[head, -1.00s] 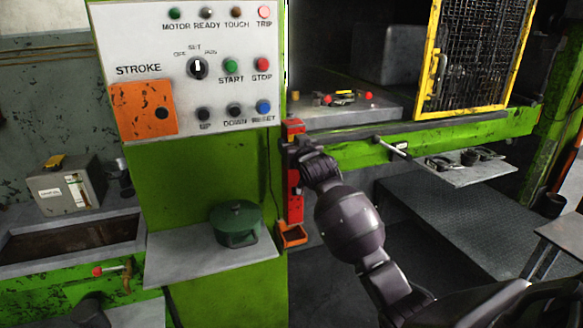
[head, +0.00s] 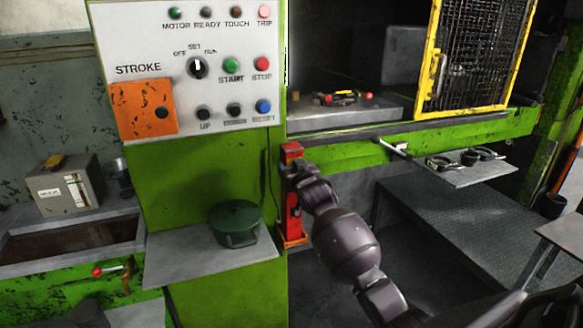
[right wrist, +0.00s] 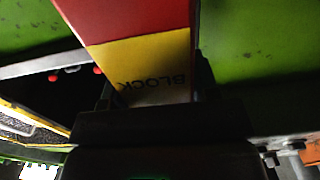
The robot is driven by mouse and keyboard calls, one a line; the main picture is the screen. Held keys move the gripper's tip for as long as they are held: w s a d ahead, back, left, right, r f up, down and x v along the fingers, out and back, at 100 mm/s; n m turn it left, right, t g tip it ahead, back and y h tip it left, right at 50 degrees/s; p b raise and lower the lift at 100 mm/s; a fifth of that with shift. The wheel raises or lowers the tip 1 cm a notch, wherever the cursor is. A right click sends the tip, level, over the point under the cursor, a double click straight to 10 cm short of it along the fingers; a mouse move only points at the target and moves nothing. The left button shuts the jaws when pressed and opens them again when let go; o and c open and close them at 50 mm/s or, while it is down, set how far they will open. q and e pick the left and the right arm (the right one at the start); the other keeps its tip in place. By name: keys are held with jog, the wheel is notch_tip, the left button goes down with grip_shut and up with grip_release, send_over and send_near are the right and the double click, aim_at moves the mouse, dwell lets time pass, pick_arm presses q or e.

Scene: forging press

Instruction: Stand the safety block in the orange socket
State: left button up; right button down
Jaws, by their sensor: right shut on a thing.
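The safety block (head: 291,151) is a tall red bar, upright at the right edge of the green press column. Its lower end is at the orange socket (head: 294,242); I cannot tell whether it is fully seated. My right gripper (head: 289,172) is shut on the block near its upper part, and my arm covers some of the block. In the right wrist view the block (right wrist: 135,60) shows red and yellow faces with the word BLOCK, between the fingers (right wrist: 155,88). My left gripper is not in view.
A control panel (head: 215,85) hangs on the column above a shelf (head: 190,262) with a green pot (head: 235,223). A yellow mesh guard (head: 478,55) and a small tool shelf (head: 480,174) are at right. A handle (head: 395,148) juts from the green rail.

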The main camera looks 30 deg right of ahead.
jog(key=shift+r, duration=0.1)
jog(key=shift+c, duration=1.8)
grip_release()
jog(key=v, duration=1.2)
jog(key=s+a+f+n+g+y, duration=0.1)
jog(key=s+a+f, duration=0.3)
jog(key=s+f, duration=0.5)
jog(key=s+a+f+n+g+y, duration=0.1)
jog(key=s+a+f+g, duration=0.2)
jog(key=s+f, duration=0.6)
jog(key=s+a+f+n+g+y, duration=0.1)
jog(key=s+a+f+g, duration=0.1)
jog(key=s+a+f, duration=0.4)
jog(key=s+f, duration=0.3)
jog(key=f, duration=0.1)
jog(key=shift+s+a+f+n+y, duration=0.15)
jog(key=shift+s+a+n+y, duration=0.15)
jog(key=shift+n+y, duration=0.1)
